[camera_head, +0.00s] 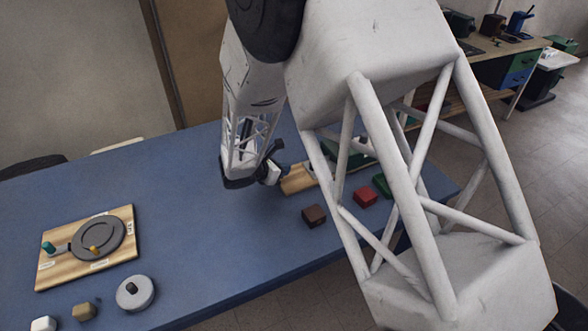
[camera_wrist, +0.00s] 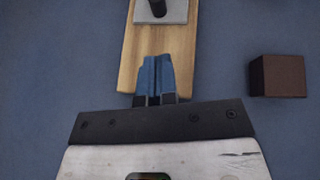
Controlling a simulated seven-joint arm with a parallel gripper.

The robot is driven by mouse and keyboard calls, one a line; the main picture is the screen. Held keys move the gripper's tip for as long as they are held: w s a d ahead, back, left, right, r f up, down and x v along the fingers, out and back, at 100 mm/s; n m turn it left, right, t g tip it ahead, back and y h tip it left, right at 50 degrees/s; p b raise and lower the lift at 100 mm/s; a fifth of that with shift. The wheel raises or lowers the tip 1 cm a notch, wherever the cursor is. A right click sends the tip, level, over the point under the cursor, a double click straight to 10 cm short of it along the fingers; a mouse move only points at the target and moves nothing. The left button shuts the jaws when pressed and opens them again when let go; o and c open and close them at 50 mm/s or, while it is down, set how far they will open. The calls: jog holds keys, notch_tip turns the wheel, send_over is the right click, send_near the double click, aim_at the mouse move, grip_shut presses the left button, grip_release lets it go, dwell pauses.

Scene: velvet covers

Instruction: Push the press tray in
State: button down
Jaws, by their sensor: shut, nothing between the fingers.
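The wooden base (camera_wrist: 130,60) of what seems to be the press lies ahead of my gripper in the wrist view. A light grey metal plate (camera_wrist: 178,14) with a dark upright handle (camera_wrist: 157,8) sits on it at the top edge, cut off by the frame; I take it for the tray. My gripper (camera_wrist: 155,58) is shut and empty, its blue fingertips over the near end of the wood. Whether they touch it I cannot tell. In the head view my gripper (camera_head: 277,172) is beside the wooden base (camera_head: 298,181), and my arm hides much of the press.
A brown block (camera_head: 314,216) lies right of the base, also in the wrist view (camera_wrist: 278,76). Red (camera_head: 365,197) and green (camera_head: 381,184) blocks lie beyond it. A wooden board with a grey dial (camera_head: 120,232) and a round grey piece (camera_head: 135,300) stand left. The middle blue table is clear.

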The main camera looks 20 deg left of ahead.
jog(key=shift+v, duration=2.05)
jog(key=shift+d, duration=0.1)
jog(key=s+d+r+m+g, duration=0.2)
jog(key=d+r+m, duration=0.35)
jog(key=d, duration=0.45)
jog(key=s+d+r+m+g, duration=0.2)
jog(key=d+r+m+g, duration=0.3)
jog(key=d, duration=0.6)
jog(key=s+d+r+m, duration=0.2)
jog(key=d+r+m, duration=0.2)
jog(key=d+r, duration=0.45)
jog(key=s+d+r+m+y, duration=0.3)
jog(key=s+d+m, duration=0.4)
jog(key=s+d, duration=0.2)
jog(key=s+d+r+m+y, duration=0.3)
jog(key=s+d+m, duration=0.5)
jog(key=s, duration=0.6)
jog(key=shift+s+d+r+y, duration=0.3)
jog(key=shift+d+r+y, duration=0.1)
jog(key=shift+d, duration=0.35)
